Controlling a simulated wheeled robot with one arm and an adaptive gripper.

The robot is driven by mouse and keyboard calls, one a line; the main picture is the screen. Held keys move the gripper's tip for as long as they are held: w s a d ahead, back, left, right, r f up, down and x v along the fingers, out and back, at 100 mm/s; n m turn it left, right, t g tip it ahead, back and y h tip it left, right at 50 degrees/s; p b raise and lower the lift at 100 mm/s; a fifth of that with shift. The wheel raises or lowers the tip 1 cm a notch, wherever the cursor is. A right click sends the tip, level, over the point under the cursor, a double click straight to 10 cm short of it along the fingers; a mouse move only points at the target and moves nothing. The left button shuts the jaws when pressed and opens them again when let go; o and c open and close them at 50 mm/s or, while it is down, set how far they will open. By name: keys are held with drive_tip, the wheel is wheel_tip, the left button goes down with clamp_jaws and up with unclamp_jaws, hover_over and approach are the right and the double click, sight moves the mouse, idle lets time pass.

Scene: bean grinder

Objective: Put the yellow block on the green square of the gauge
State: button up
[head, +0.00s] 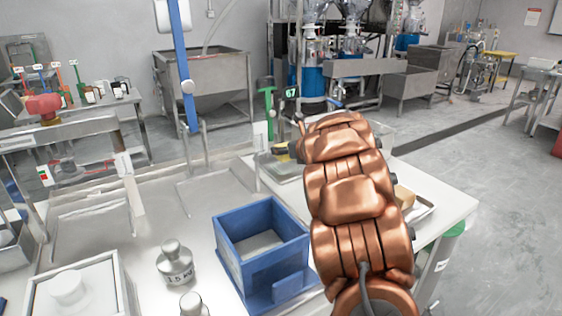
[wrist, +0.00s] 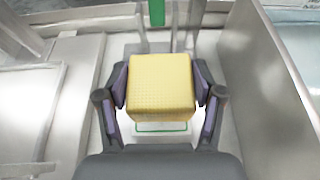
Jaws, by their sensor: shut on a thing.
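The yellow block (wrist: 160,86) sits between the two fingers of my gripper (wrist: 161,92) in the wrist view, and the fingers are shut on its sides. Below the block, a plate with a green square outline (wrist: 161,127) shows partly; the block hides the rest of it. I cannot tell whether the block touches the plate. In the head view the gauge's green post (head: 267,105) stands beyond my arm, near a small display reading 67 (head: 291,93).
A blue open box (head: 262,240) stands on the white table, with metal weights (head: 175,263) to its left. A tray (head: 419,209) with a tan block lies right of my arm. In the wrist view, metal walls (wrist: 262,90) rise on the right of the gripper.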

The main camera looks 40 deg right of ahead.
sight(285, 157)
drive_tip(key=shift+a+f+b, duration=0.1)
drive_tip(key=shift+f+b, duration=0.2)
drive_tip(key=shift+f, duration=1.45)
drive_tip(key=shift+f, duration=0.1)
drive_tip(key=o, duration=1.3)
drive_tip(key=shift+c, duration=0.2)
drive_tip(key=shift+r, duration=0.2)
drive_tip(key=shift+v, duration=5.95)
drive_tip(key=shift+f, duration=0.1)
